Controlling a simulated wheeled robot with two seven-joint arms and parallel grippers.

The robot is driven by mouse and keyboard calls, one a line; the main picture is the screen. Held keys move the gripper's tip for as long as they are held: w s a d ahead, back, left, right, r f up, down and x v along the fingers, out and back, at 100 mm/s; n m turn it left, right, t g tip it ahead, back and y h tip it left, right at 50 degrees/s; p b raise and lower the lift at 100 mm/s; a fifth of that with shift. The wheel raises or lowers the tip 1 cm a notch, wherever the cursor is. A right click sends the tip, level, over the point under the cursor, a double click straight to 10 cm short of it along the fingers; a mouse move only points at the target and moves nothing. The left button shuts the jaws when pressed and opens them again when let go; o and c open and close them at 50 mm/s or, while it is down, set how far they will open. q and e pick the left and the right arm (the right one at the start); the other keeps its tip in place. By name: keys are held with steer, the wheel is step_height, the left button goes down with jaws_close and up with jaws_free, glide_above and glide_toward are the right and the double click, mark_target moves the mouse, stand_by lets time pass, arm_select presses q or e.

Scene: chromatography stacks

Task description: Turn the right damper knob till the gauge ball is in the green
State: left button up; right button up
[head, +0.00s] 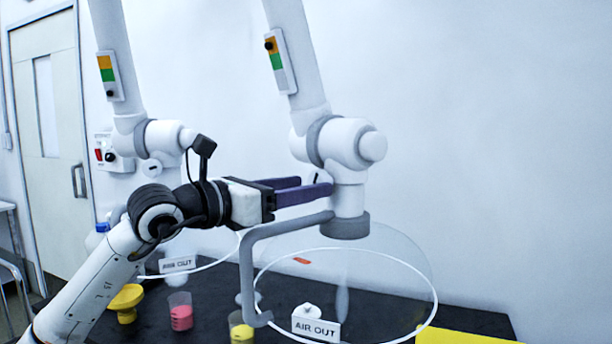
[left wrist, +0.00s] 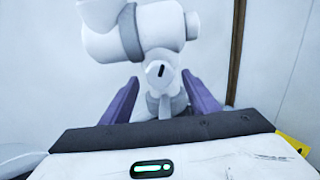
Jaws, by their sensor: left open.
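The right extraction arm (head: 345,145) is white and hangs over a clear hood. Its gauge (head: 280,62) has orange and green bands, and the dark ball (head: 270,45) sits in the orange band at the upper end, above the green. The right damper knob, a white disc with a dark pointer mark, faces me in the left wrist view (left wrist: 160,73), between the two fingers and a little beyond them. In the head view the fingers partly hide it. My left gripper (head: 316,184) is open, its purple fingers reaching toward the knob, with no clear contact. My right gripper is not in view.
A second extraction arm (head: 160,138) with its own gauge (head: 109,77) stands at left. The clear right hood (head: 400,285) and its grey handle (head: 246,275) hang below my gripper. A black bench (head: 470,318) holds beakers with pink (head: 181,317) and yellow contents (head: 242,332).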

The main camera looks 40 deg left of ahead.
arm_select(q)
steer(key=shift+w+d, duration=0.15)
steer(key=shift+w, duration=0.5)
arm_select(e)
steer(key=shift+w+d+r, duration=0.1)
steer(key=shift+r, duration=0.05)
arm_select(q)
steer(key=c, duration=1)
steer(key=shift+f+m+b, duration=0.25)
steer(key=shift+m+b, duration=0.95)
steer(key=shift+c, duration=0.2)
steer(key=shift+r+m+b, duration=0.15)
steer(key=shift+m+b, duration=0.35)
steer(key=shift+m, duration=0.7)
arm_select(e)
steer(key=shift+w+a+f, duration=0.25)
steer(key=shift+a+f, duration=0.45)
steer(key=shift+f, duration=0.15)
arm_select(q)
steer(key=o, duration=1)
steer(key=shift+o, duration=0.2)
arm_select(e)
steer(key=shift+d+f, duration=0.1)
steer(key=shift+d, duration=0.05)
